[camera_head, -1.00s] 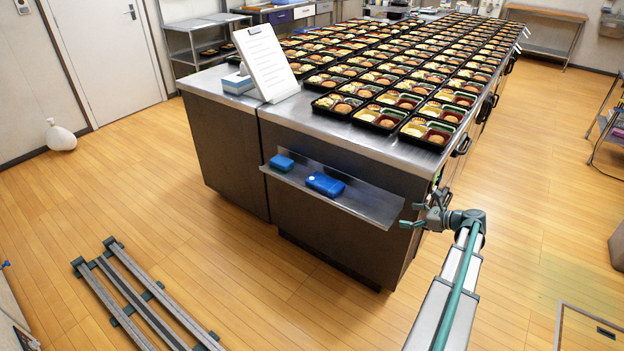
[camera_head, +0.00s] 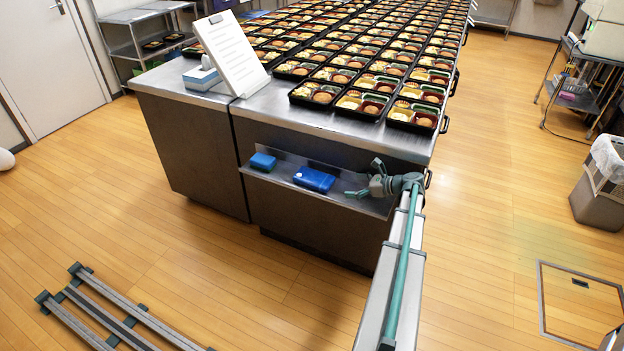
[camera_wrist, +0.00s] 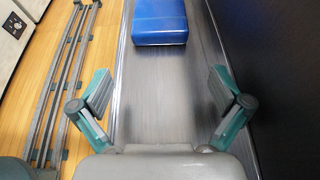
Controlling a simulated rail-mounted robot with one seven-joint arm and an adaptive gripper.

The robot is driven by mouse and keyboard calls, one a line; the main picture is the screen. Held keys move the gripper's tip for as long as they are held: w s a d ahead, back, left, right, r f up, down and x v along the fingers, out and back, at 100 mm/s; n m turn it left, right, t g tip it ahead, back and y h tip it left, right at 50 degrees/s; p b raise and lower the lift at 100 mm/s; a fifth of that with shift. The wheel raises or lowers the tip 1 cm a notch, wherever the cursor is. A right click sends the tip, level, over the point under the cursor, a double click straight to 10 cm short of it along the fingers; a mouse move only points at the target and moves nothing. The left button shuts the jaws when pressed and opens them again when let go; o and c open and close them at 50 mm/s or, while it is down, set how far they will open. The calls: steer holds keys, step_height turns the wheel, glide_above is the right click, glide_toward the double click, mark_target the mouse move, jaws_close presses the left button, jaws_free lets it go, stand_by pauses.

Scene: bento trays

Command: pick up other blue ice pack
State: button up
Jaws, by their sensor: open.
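Two blue ice packs lie on a narrow metal shelf (camera_head: 345,194) on the front of the steel counter. The larger ice pack (camera_head: 314,180) is nearer my gripper; the smaller ice pack (camera_head: 263,162) lies further left. My gripper (camera_head: 357,191) is at the right end of the shelf, just right of the larger pack. In the wrist view my gripper (camera_wrist: 160,100) is open and empty over the bare shelf (camera_wrist: 160,75). One blue ice pack (camera_wrist: 159,20) shows ahead at the top, beyond the fingertips and apart from them.
Rows of filled bento trays (camera_head: 364,104) cover the counter top. A clipboard (camera_head: 229,52) stands at its left corner beside a blue-and-white box (camera_head: 202,76). The counter's dark front wall (camera_wrist: 265,60) is close on the right in the wrist view. Rails (camera_head: 105,310) lie on the floor.

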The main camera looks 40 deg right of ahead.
glide_toward(319, 178)
steer(key=x, duration=0.3)
steer(key=shift+w+f, duration=0.25)
steer(key=shift+f, duration=0.1)
steer(key=p+x, duration=0.1)
steer(key=x, duration=0.5)
steer(key=shift+r, duration=0.1)
steer(key=c, duration=1.2)
steer(key=shift+r, duration=0.2)
